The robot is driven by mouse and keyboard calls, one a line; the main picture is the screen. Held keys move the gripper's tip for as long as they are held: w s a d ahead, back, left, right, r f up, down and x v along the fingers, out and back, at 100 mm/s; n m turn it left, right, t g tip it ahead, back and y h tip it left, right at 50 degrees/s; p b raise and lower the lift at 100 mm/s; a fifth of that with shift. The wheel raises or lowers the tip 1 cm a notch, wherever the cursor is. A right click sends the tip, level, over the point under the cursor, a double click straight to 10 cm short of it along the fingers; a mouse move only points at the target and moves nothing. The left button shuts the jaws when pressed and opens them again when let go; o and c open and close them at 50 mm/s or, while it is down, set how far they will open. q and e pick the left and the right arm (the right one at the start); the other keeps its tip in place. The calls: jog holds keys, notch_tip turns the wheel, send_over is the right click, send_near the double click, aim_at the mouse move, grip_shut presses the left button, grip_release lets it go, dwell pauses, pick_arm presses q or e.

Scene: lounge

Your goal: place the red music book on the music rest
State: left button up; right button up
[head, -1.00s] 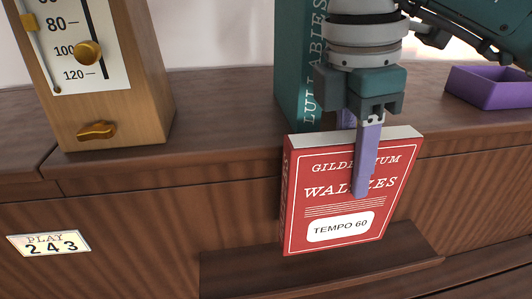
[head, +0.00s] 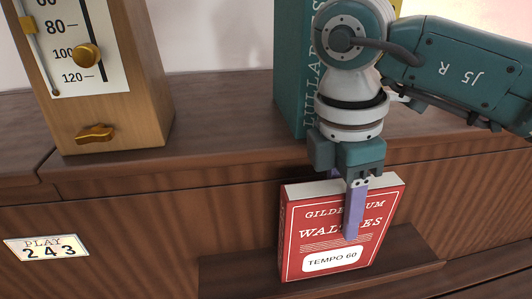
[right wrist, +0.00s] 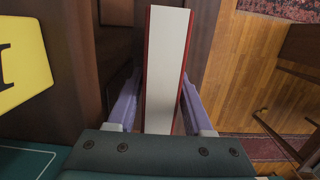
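The red music book (head: 318,238), titled "Waltzes" with a "Tempo 60" label, stands near upright with its cover towards me in the head view. My right gripper (head: 345,205) is shut on its top part from above, one purple finger in front and one behind. In the right wrist view, the book's pale page edge (right wrist: 165,65) lies between the two fingers (right wrist: 160,100). The book's lower edge is at the wooden music rest ledge (head: 225,275); I cannot tell whether it bears on it. My left gripper is not in view.
A tall teal "Lullabies" book (head: 290,75) stands on the shelf behind my right arm. A wooden tempo box (head: 125,95) with brass knobs is at left. A "Play 243" card (head: 47,248) is on the front panel. The ledge is free on both sides of the book.

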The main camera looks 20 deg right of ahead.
aim_at(342, 184)
jog(key=shift+r, duration=0.1)
jog(key=shift+r, duration=0.25)
jog(key=r, duration=0.5)
jog(key=shift+w+a+b, duration=0.2)
jog(key=shift+a+b, duration=0.1)
jog(key=shift+b, duration=0.05)
jog(key=r, duration=0.1)
jog(key=r+p, duration=0.1)
jog(key=r, duration=0.1)
jog(key=r+p, duration=0.1)
jog(key=r, duration=0.1)
jog(key=shift+a+r, duration=0.1)
jog(key=shift+a, duration=0.15)
jog(key=shift+a+r, duration=0.15)
jog(key=shift+r, duration=0.55)
dwell(0.5)
